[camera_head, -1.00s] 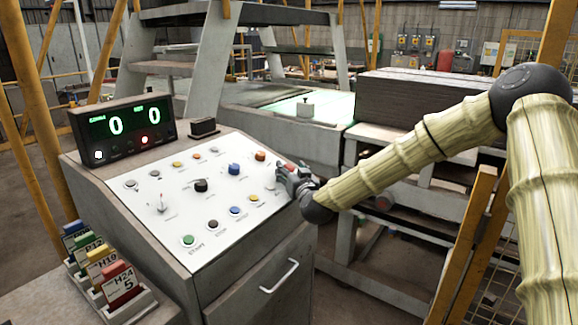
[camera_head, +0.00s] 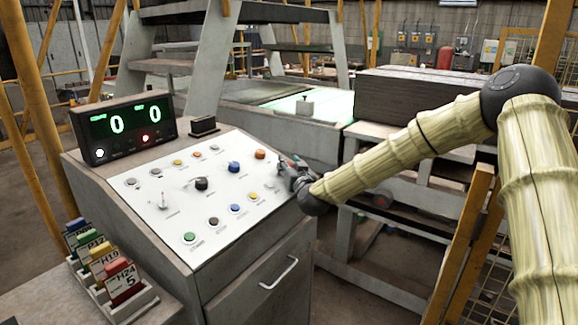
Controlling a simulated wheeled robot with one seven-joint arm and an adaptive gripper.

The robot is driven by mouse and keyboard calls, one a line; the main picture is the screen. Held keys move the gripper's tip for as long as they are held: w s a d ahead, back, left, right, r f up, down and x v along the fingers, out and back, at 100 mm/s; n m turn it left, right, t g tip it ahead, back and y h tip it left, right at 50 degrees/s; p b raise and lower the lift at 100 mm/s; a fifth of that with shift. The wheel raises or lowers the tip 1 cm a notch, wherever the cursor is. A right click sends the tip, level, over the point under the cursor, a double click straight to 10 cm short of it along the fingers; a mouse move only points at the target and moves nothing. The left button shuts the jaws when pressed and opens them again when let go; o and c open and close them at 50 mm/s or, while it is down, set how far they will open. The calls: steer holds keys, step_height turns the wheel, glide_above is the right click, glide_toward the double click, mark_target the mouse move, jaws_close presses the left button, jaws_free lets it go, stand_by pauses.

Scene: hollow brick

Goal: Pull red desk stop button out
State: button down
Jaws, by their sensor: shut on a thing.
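The sloped white control panel (camera_head: 150,210) carries several coloured buttons and knobs. My gripper (camera_head: 286,166) is at the panel's right edge, seen small and from behind. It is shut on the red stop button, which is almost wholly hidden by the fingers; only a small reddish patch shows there. An orange button (camera_head: 260,154) lies just left of my gripper, apart from it. How far the red button stands out cannot be seen.
A blue knob (camera_head: 234,167) and a black knob (camera_head: 201,184) stand up from the panel. A display box (camera_head: 124,128) reads two zeros. Numbered tags (camera_head: 110,270) stand in a rack at lower left. Yellow posts and a mesh fence (camera_head: 500,270) flank the right side.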

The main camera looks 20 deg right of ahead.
steer(key=shift+r, duration=0.15)
steer(key=shift+d+r, duration=0.15)
steer(key=shift+r, duration=0.25)
steer(key=c, duration=0.9)
jaws_free()
steer(key=shift+s+d+r, duration=0.1)
steer(key=shift+s, duration=0.05)
steer(key=shift+c, duration=0.2)
steer(key=s, duration=1.2)
steer(key=shift+d, duration=0.1)
